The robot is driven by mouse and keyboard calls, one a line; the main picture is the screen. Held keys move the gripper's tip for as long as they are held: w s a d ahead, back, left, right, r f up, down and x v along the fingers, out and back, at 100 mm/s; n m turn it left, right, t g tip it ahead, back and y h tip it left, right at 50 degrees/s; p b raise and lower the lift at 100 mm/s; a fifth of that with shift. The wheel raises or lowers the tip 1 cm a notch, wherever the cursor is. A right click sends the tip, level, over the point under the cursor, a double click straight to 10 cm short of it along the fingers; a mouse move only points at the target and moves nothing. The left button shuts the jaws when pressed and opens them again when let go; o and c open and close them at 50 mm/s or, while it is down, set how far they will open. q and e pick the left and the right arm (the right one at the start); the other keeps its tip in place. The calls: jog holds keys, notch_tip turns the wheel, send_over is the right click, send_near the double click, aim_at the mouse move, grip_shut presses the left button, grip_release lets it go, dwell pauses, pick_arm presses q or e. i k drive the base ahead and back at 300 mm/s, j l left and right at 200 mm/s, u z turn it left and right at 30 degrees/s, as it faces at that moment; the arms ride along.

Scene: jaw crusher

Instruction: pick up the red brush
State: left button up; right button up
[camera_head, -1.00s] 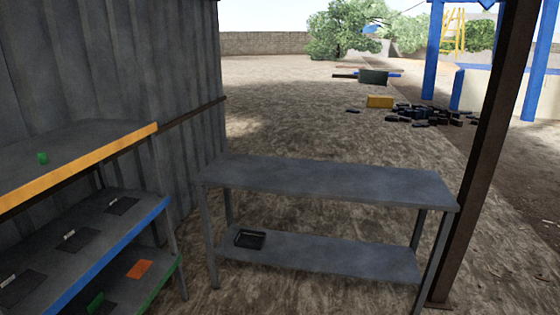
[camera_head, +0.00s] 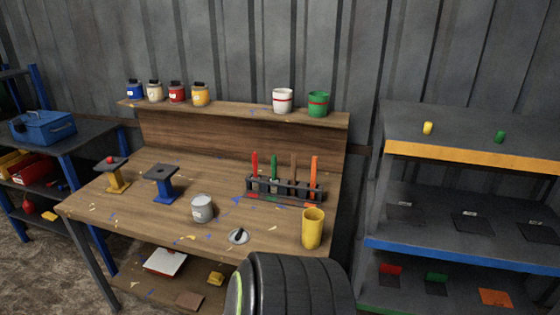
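The red brush (camera_head: 255,165) stands upright in a dark rack (camera_head: 284,189) on the wooden workbench (camera_head: 150,219). Its red handle points up, and its lower end is hidden in the rack. It is the leftmost in a row with a green brush (camera_head: 274,167), a brown one (camera_head: 293,170) and an orange one (camera_head: 315,176). Neither of my grippers is in view.
A yellow cup (camera_head: 313,229) stands right of and in front of the rack. A grey can (camera_head: 202,209) and two small stands, yellow (camera_head: 117,178) and blue (camera_head: 162,185), are to the left. Paint pots line the back shelf (camera_head: 235,108). Shelving (camera_head: 430,152) stands at right.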

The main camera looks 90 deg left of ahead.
aim_at(257, 187)
jog(key=u, duration=1.9)
